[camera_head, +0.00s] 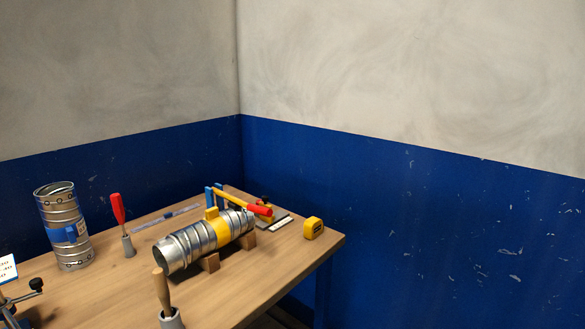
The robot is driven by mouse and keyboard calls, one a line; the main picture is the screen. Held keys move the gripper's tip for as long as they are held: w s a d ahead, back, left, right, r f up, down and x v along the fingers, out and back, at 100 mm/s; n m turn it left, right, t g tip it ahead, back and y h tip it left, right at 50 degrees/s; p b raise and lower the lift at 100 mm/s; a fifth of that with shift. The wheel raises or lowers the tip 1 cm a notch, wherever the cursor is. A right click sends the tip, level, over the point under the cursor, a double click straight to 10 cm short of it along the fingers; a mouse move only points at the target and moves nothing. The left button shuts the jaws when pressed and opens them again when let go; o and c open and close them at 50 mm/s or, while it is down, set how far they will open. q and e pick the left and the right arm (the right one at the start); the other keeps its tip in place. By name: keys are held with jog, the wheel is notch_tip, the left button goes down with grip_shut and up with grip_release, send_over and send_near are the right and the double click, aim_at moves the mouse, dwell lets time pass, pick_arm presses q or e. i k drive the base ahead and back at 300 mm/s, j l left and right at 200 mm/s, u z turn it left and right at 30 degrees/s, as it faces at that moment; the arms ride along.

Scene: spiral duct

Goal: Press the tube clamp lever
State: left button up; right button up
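A silver spiral duct (172,250) lies on its side on wooden blocks (210,263) on the table. A yellow clamp band (222,232) goes around it. A yellow lever bar (228,197) with a red grip (260,210) shows above the duct's far side, slanting down to the right. Blue uprights (209,198) stand by the bar's left end. I cannot tell exactly how the bar joins the clamp. Neither of my grippers is in view.
An upright duct (69,247) with a blue clamp stands left. A red-handled tool (118,208) and a wooden-handled tool (161,285) stand in holders. A yellow tape measure (313,227) sits near the right edge. A black-knobbed device (37,284) is front left. Walls rise behind the table (240,290).

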aim_at(234, 203)
jog(key=j+z, duration=0.2)
jog(key=z, duration=0.2)
jog(key=j+z, duration=0.25)
jog(key=z, duration=0.15)
jog(key=j+z, duration=0.25)
jog(key=z, duration=0.15)
